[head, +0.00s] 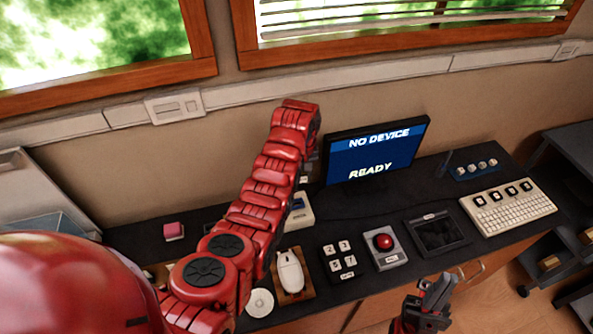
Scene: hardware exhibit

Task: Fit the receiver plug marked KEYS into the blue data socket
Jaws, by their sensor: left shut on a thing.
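My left arm reaches up over the middle of the desk, and my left gripper (309,158) is at its far end, left of the monitor. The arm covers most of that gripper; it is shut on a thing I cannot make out. A pale box with a small blue patch (299,210) shows just right of the arm, partly covered; I cannot tell whether the patch is the blue data socket. I cannot make out a plug marked KEYS. My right gripper (437,292) is low at the desk's front edge, apart from the desk items; its jaw gap is unclear.
A monitor (377,150) reads NO DEVICE and READY. Along the desk stand a mouse (290,272), a keypad (341,260), a red button box (385,246), a dark tray (437,232) and a keyboard (509,208). A pink block (173,231) lies left.

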